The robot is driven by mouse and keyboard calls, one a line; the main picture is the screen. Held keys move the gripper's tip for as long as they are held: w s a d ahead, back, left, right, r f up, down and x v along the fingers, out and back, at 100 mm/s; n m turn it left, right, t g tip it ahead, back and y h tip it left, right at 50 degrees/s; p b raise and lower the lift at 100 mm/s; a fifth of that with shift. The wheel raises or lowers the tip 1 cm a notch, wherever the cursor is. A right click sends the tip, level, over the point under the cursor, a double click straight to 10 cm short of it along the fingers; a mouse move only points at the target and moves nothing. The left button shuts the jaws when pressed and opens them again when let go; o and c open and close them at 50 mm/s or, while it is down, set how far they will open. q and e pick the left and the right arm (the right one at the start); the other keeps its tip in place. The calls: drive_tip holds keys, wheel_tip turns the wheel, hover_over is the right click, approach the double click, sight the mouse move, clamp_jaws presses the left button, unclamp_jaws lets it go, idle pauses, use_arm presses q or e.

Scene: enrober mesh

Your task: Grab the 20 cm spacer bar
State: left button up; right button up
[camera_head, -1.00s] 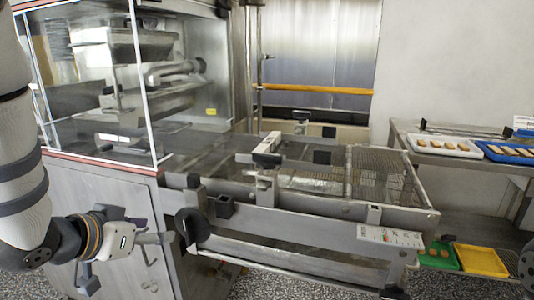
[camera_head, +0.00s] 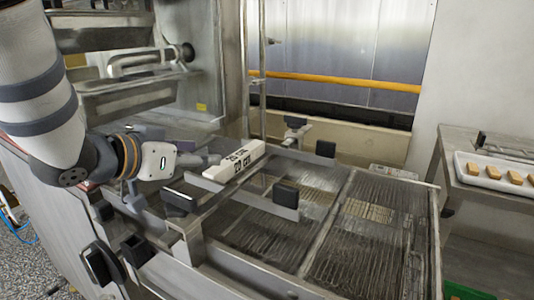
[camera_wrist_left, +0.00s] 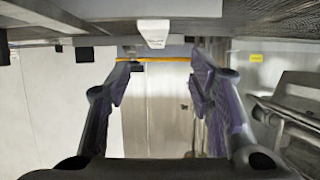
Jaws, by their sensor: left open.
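The spacer bar (camera_head: 236,161) is a white block with "20 cm" in black on it. In the head view it lies over the metal rails of the machine's mesh bed. My left gripper (camera_head: 203,164) is just left of the bar's near end, with its jaws pointing toward it. In the left wrist view the open jaws (camera_wrist_left: 160,72) are empty, and a white block end (camera_wrist_left: 155,32), likely the bar's, shows above the gap between the fingertips. Whether a finger touches the bar cannot be told. My right gripper is out of view.
The wire mesh bed (camera_head: 372,228) spreads to the right, with dark stop blocks (camera_head: 286,194) on its rails. A glazed machine housing stands behind my left arm. A side table at right holds a white tray (camera_head: 478,177) of biscuits. An orange rail (camera_head: 340,82) crosses behind.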

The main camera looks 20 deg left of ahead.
sight(237, 155)
use_arm(q)
drive_tip(key=x, duration=1.1)
drive_tip(key=shift+w+d, duration=0.3)
clamp_jaws()
